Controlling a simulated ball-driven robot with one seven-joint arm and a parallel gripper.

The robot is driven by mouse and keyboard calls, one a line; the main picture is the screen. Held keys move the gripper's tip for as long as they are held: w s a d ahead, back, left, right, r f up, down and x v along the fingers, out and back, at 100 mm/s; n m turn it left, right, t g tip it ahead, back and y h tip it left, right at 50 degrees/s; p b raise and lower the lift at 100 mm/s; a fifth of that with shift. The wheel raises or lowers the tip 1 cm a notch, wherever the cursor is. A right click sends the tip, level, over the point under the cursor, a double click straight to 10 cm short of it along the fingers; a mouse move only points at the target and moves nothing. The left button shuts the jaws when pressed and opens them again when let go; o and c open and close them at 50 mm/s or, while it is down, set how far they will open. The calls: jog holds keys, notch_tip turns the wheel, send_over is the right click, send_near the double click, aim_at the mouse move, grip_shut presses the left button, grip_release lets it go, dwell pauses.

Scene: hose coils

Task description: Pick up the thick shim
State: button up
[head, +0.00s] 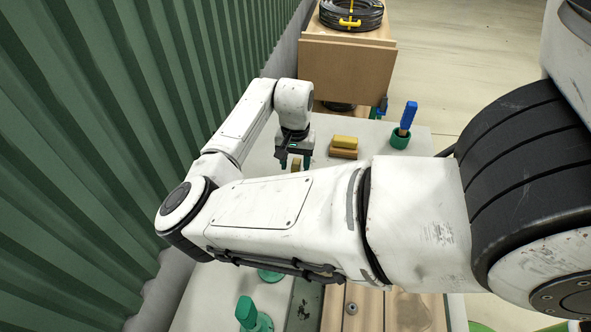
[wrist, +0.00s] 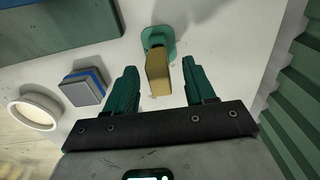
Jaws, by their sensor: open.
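A tan block, likely the thick shim (wrist: 158,75), stands upright between the spread fingers of my gripper (wrist: 155,85) in the wrist view. Gaps show on both sides of it, and neither finger touches it. My gripper is open. The lower end of the block and its contact with the table are hard to make out.
A brown block with a yellow piece on top (head: 344,147) lies right of my gripper. A green cup with a blue-handled tool (head: 401,138) stands farther right. The wrist view shows a grey-blue block (wrist: 84,88), a white ring (wrist: 33,112) and a green round-based item (wrist: 158,36). A corrugated wall (head: 95,130) borders the left.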

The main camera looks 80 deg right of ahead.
jog(key=shift+f, duration=1.65)
jog(key=shift+s, duration=0.1)
grip_shut()
